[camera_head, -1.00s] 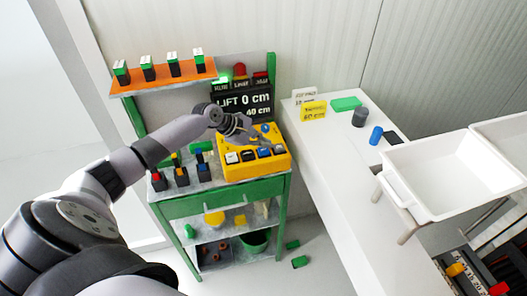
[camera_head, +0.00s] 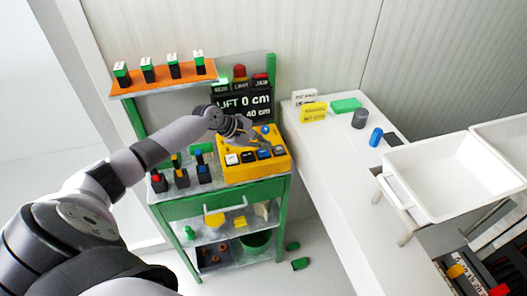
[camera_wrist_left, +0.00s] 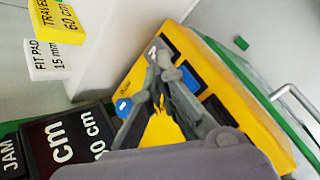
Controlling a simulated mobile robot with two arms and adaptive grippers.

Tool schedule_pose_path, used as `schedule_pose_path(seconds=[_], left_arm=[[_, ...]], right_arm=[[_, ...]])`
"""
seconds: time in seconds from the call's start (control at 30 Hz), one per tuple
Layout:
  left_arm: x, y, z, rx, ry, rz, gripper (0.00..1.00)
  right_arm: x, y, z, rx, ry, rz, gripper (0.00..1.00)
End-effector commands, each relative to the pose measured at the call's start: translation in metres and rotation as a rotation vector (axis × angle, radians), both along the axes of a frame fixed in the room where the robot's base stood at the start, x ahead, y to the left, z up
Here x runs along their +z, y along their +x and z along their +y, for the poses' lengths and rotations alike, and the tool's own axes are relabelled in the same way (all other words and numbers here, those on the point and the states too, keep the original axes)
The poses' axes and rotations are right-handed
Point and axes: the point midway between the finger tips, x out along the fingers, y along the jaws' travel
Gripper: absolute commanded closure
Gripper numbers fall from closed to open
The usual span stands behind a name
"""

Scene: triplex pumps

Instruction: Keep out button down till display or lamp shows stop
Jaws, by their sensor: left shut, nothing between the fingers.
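The yellow control box (camera_head: 254,174) stands on the green bench's top, with a row of white, black and blue buttons; labels are too small to read. It fills the middle of the left wrist view (camera_wrist_left: 248,108). My left gripper (camera_head: 259,143) is shut and empty, its tips (camera_wrist_left: 157,48) over the box by the button row. I cannot tell whether they touch a button; the fingers hide part of the panel. The black display (camera_head: 243,104) behind reads "LIFT 0 cm" and "40 cm". Above it, the green lamp (camera_head: 221,81) looks lit; the middle lamp (camera_head: 240,72) is red.
Several small switches (camera_head: 181,176) stand left of the box, and more on the orange shelf (camera_head: 165,79) above. A white counter (camera_head: 340,170) to the right holds a yellow label block (camera_head: 314,112), a grey cylinder (camera_head: 360,118) and a white tray (camera_head: 445,208).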

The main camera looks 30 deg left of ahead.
Motion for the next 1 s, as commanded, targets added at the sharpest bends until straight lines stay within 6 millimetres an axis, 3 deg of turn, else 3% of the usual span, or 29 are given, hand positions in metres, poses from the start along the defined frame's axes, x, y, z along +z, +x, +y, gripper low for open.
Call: schedule_pose_path(seconds=[1.0], left_arm=[[-0.010,0.000,0.000,0.000,0.000,0.000,1.00]], right_arm=[[0.003,0.000,0.003,-0.001,0.003,0.000,0.60]])
